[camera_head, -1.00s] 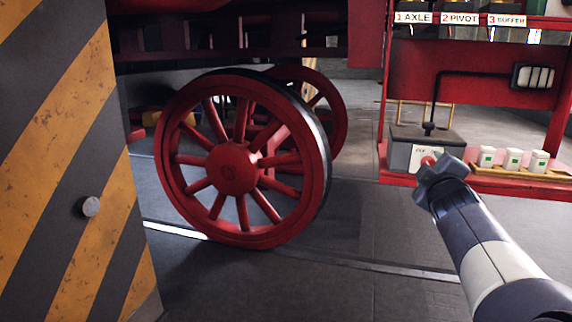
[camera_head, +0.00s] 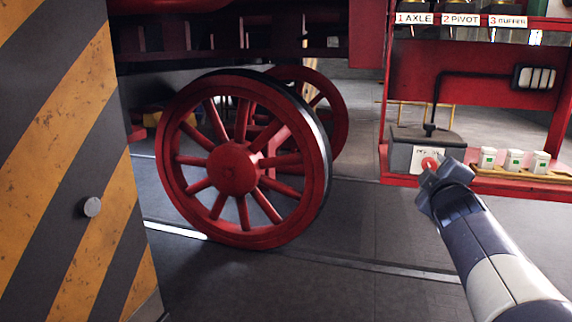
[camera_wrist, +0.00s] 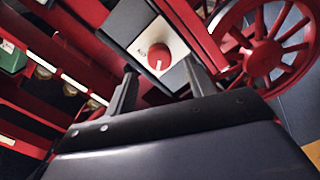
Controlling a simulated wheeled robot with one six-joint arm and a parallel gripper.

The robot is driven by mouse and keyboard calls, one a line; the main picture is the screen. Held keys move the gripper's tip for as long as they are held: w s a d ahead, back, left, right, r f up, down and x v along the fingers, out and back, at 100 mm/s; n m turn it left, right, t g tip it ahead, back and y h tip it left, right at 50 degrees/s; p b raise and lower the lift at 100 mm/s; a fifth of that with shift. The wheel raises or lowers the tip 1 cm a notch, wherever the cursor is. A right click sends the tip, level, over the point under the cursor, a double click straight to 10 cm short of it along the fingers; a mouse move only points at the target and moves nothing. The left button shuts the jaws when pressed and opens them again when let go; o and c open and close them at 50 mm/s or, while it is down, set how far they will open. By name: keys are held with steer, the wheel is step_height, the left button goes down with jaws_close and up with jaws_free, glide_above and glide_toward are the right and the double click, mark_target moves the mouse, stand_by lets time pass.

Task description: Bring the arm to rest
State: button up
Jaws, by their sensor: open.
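My arm reaches in from the lower right in the head view, with my gripper (camera_head: 438,172) in front of the grey box (camera_head: 448,137). In the wrist view my gripper (camera_wrist: 162,78) is open, its two fingers apart with nothing held between them. Beyond them is a red round knob (camera_wrist: 158,56) with a white mark, on a white plate of the box. The knob also shows in the head view (camera_head: 430,163), partly behind the gripper. Whether a finger touches the knob or box cannot be told.
A red spoked wheel (camera_head: 236,168) stands left of centre. A striped yellow-black post (camera_head: 65,170) fills the left. The red rack holds a tray (camera_head: 500,173) with white containers (camera_head: 514,160), right of the box. The floor between wheel and arm is clear.

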mark_target(431, 166)
steer(key=p+v, duration=0.1)
steer(key=v, duration=0.6)
steer(key=b+x, duration=0.1)
steer(key=x, duration=0.9)
steer(key=shift+w+d, duration=0.1)
steer(key=shift+w, duration=0.2)
steer(key=shift+w+r+m+p, duration=0.15)
steer(key=shift+m+p, duration=0.15)
steer(key=shift+m, duration=0.2)
steer(key=m+p, duration=0.1)
steer(key=m, duration=0.1)
steer(key=shift+r+m+p, duration=0.1)
steer(key=shift+m+p, duration=1.05)
steer(key=shift+m, duration=0.35)
steer(key=m+p, duration=0.3)
steer(key=shift+d+m, duration=0.1)
steer(key=shift+m, duration=0.2)
steer(key=m+p, duration=0.3)
steer(key=p, duration=0.1)
steer(key=shift+m, duration=0.4)
steer(key=shift+s+m, duration=0.3)
steer(key=shift+s+f, duration=0.3)
steer(key=shift+s, duration=0.15)
steer(key=shift+s+a, duration=0.3)
steer(key=shift+s, duration=0.3)
